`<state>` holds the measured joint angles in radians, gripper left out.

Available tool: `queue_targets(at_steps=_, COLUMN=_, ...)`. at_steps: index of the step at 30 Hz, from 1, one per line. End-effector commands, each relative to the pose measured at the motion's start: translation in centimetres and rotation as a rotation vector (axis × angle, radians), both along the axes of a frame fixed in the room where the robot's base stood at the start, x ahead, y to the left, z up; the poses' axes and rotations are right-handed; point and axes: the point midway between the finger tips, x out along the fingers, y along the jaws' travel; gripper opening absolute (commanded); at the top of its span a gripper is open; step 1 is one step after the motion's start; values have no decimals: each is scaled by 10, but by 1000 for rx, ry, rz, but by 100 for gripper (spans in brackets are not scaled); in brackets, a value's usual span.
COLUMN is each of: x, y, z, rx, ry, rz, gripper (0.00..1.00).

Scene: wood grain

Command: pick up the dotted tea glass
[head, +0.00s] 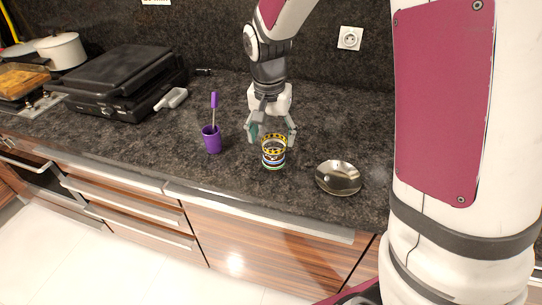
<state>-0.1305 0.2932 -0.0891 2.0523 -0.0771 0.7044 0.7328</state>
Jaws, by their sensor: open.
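The dotted tea glass (273,158) stands upright near the front of the dark countertop. It has a yellow band with dark dots near its rim and coloured bands lower down. My gripper (272,142) points down right at the glass, with its fingers spread open, one to each side of the upper part. Whether the fingers touch the glass cannot be told from this view. The gripper partly hides the area just behind the rim.
A purple cup (212,141) with a purple-handled brush stands left of the glass. A shiny metal bowl (338,178) lies to the right. A black grill (124,80) and a white pot (62,51) are at the left. The counter's front edge is close.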

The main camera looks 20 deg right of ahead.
Motion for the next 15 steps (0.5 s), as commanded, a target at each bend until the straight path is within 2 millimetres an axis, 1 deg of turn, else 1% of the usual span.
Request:
queue_targets(at_steps=1, x=0, y=-1, z=-11, rx=0, ry=5, rz=0, gripper=68)
queue_targets(at_steps=3, x=1, y=-2, z=-22, rx=-1, ry=4, rz=0, gripper=68)
queue_targets(at_steps=6, x=3, y=-3, z=-32, rx=0, ry=2, rz=0, gripper=68)
queue_targets(at_steps=11, x=3, y=-4, z=-40, rx=0, ry=1, rz=1, gripper=68)
queue_targets(at_steps=15, x=4, y=-7, z=-57, rx=-1, ry=4, rz=1, gripper=68)
